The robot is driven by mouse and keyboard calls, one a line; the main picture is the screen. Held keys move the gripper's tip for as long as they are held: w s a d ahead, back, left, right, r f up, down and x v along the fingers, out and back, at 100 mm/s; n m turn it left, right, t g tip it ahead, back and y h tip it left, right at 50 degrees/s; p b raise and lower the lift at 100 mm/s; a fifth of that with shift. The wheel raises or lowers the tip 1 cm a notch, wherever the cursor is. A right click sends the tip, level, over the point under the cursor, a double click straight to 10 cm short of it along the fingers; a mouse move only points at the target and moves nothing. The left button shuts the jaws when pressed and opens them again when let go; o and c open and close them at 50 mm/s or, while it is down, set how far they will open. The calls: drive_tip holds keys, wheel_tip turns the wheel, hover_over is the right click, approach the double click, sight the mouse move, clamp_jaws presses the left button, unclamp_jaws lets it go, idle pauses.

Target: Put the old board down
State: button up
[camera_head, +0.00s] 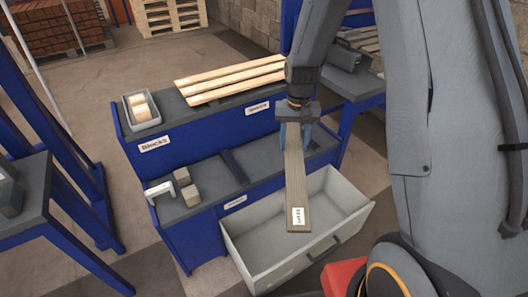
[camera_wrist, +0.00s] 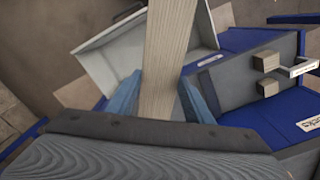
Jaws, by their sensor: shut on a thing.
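The old board (camera_head: 296,178) is a long grey-brown plank with a small white label at its near end. My gripper (camera_head: 294,132) is shut on it near its far end, and the board juts toward the camera over an open grey drawer (camera_head: 345,190). In the wrist view the board (camera_wrist: 165,60) runs up between the two blue fingers (camera_wrist: 160,98), with the drawer (camera_wrist: 95,70) behind it. The board looks held above the drawer; I cannot tell how high. The fingers are partly hidden by the board in the head view.
A blue bench has a grey top with light slats (camera_head: 232,80) and a small box (camera_head: 142,112). Its lower shelf (camera_head: 215,185) carries wooden blocks (camera_head: 190,194) at the left. The drawer looks empty where visible. A blue frame (camera_head: 60,200) stands at the left.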

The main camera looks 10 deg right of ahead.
drive_tip(key=w+f+m+b, duration=0.65)
drive_tip(key=w+b, duration=0.25)
drive_tip(key=w, duration=0.3)
drive_tip(key=w+f+m+b, duration=0.5)
drive_tip(key=w+f+b, duration=0.35)
drive_tip(key=w, duration=0.35)
drive_tip(key=f, duration=0.8)
drive_tip(key=shift+w+a+f, duration=0.25)
drive_tip(key=shift+a+f, duration=0.15)
drive_tip(key=shift+b, duration=0.3)
drive_tip(key=shift+f, duration=0.2)
drive_tip(key=o, duration=1.1)
drive_tip(key=shift+o, duration=1.1)
